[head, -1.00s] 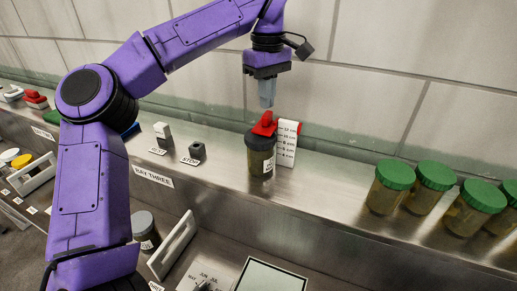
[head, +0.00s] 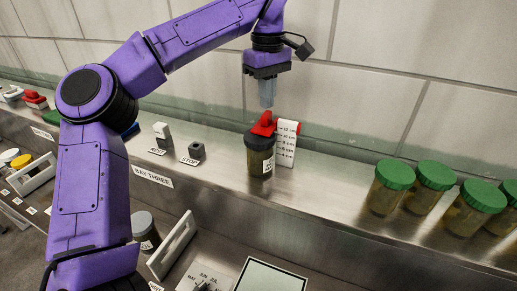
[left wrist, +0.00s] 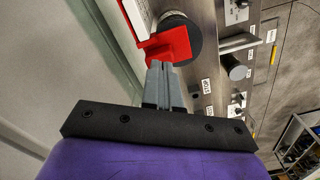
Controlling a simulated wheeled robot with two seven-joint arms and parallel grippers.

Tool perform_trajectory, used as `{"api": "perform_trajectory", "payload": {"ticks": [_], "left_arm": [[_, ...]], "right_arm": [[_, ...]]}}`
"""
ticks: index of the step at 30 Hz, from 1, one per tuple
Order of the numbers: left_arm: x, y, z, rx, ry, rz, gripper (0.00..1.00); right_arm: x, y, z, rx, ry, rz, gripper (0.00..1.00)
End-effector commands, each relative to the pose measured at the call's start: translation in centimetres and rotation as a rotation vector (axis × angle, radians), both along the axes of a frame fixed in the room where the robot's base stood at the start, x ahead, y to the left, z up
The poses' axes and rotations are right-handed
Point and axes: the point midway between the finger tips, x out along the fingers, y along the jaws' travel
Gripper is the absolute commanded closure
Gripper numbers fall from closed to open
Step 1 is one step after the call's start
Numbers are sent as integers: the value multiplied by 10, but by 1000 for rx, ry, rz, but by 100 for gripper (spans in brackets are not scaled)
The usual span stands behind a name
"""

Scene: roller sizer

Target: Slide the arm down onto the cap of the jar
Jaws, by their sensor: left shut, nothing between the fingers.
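The jar (head: 259,163) stands upright on the steel ledge, with a dark cap (head: 257,141) and a white label. A red sliding arm (head: 265,123) sits at the cap, in front of a white height scale (head: 286,145) marked in cm. From this angle I cannot tell whether the arm touches the cap. My left gripper (head: 267,104) is shut and empty, pointing down just above the red arm. In the left wrist view its fingertips (left wrist: 158,66) are close to the red arm (left wrist: 168,45), with the dark cap (left wrist: 182,38) beyond. My right gripper is not in view.
Several green-lidded jars (head: 436,175) stand to the right on the ledge (head: 320,192). Blocks labelled REST (head: 162,133) and STOP (head: 196,151) stand to the left. A tiled wall (head: 400,70) rises close behind.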

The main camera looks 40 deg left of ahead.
Motion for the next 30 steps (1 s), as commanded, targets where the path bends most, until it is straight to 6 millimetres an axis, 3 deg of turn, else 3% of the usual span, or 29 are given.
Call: {"api": "perform_trajectory", "payload": {"ticks": [30], "left_arm": [[0,0,-15,0,0,0,100]], "right_arm": [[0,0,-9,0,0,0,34]]}}
